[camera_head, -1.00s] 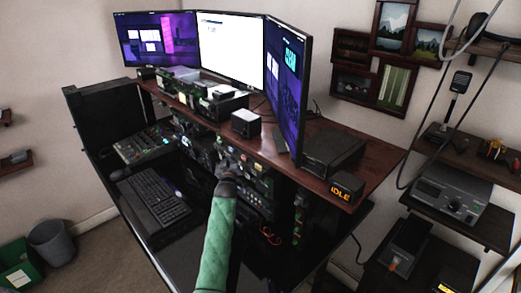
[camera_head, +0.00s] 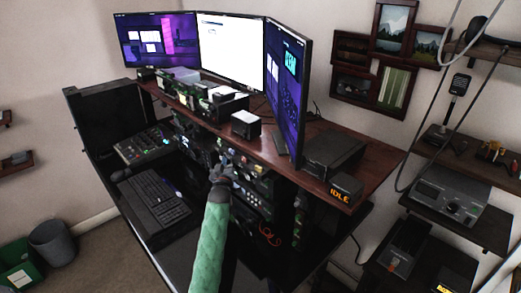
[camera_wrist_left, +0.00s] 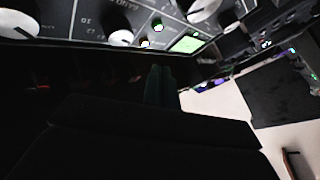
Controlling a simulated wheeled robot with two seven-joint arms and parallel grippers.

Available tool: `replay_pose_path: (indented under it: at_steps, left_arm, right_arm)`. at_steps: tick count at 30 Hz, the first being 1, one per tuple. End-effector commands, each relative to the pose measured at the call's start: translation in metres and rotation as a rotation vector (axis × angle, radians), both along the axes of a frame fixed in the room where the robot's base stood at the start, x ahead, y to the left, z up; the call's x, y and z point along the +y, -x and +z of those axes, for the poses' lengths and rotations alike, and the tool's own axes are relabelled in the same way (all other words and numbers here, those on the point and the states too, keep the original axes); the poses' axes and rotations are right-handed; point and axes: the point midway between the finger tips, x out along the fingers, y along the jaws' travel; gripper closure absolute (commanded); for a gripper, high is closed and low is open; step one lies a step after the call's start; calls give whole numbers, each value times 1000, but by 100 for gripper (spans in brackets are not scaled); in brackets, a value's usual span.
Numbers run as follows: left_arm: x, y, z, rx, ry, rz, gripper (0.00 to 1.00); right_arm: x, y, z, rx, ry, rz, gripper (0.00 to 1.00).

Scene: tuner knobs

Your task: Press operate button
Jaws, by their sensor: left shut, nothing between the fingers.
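My left gripper (camera_head: 222,162), at the end of a green-sleeved arm, is close to the front of the equipment rack (camera_head: 262,187) under the wooden shelf. In the left wrist view its dark green fingertips (camera_wrist_left: 160,75) are together and empty, just below the tuner panel (camera_wrist_left: 90,18). That panel carries white knobs (camera_wrist_left: 121,38), a small pale lit button (camera_wrist_left: 145,43), a small green button (camera_wrist_left: 157,25) and a green lit rectangle (camera_wrist_left: 187,44). I cannot read which one is the operate button. I cannot tell whether the fingertips touch the panel. My right gripper is not in view.
A keyboard (camera_head: 153,199) and a mixer panel (camera_head: 141,147) lie on the desk at left. The wooden shelf (camera_head: 375,165) overhangs the rack and carries several monitors (camera_head: 231,47) and an IDLE sign (camera_head: 345,189). Side shelves with devices (camera_head: 450,190) stand at right.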

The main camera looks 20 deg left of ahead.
Motion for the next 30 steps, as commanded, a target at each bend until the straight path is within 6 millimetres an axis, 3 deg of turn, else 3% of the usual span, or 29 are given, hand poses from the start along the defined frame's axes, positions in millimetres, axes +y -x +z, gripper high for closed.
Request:
replay_pose_path:
  at_steps: [15, 30]
  left_arm:
    - [15, 37, 1, 0, 0, 0, 100]
    - [16, 40, 0, 0, 1, 0, 100]
  right_arm:
    - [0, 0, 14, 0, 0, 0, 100]
    - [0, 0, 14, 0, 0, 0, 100]
